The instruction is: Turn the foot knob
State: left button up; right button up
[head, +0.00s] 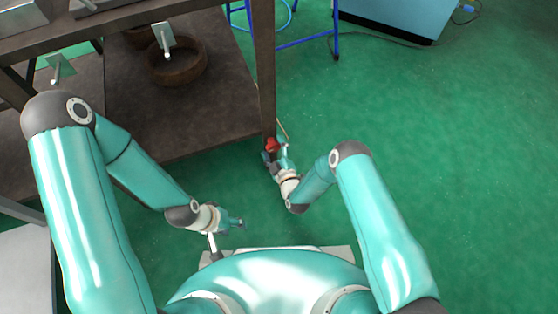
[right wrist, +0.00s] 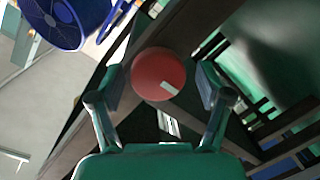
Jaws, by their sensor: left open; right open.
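The foot knob (right wrist: 158,74) is a round red knob with a pale mark near its edge. In the right wrist view it sits between the two open fingers of my right gripper (right wrist: 160,90), with a gap showing on each side. In the head view the red knob (head: 271,145) is at the lower part of the bench's leg, with my right gripper (head: 272,157) right at it. My left gripper (head: 238,224) is open and empty, low in front of my body and away from the knob.
The dark bench (head: 185,110) has a lower shelf carrying round brown containers (head: 178,65). Its leg (head: 264,70) stands beside my right gripper. A blue-framed stand (head: 300,42) and a light-blue cabinet (head: 400,15) are at the back. The green floor (head: 450,150) on the right is clear.

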jog(key=v, duration=1.1)
jog(key=w+d+r+m+g+h, duration=0.1)
jog(key=w+d+r+m+h, duration=0.1)
jog(key=w+d+r, duration=0.6)
jog(key=s+f+m+g+y, duration=0.15)
jog(key=s+m+g, duration=0.5)
jog(key=s, duration=0.65)
jog(key=s+f+m+g+h, duration=0.15)
jog(key=s+m+g, duration=0.5)
jog(key=s, duration=0.65)
notch_tip(320, 180, up, 34)
jog(key=y+p, duration=0.1)
jog(key=p, duration=3.3)
jog(key=shift+d+f+g, duration=0.2)
jog(key=shift+d+g, duration=0.2)
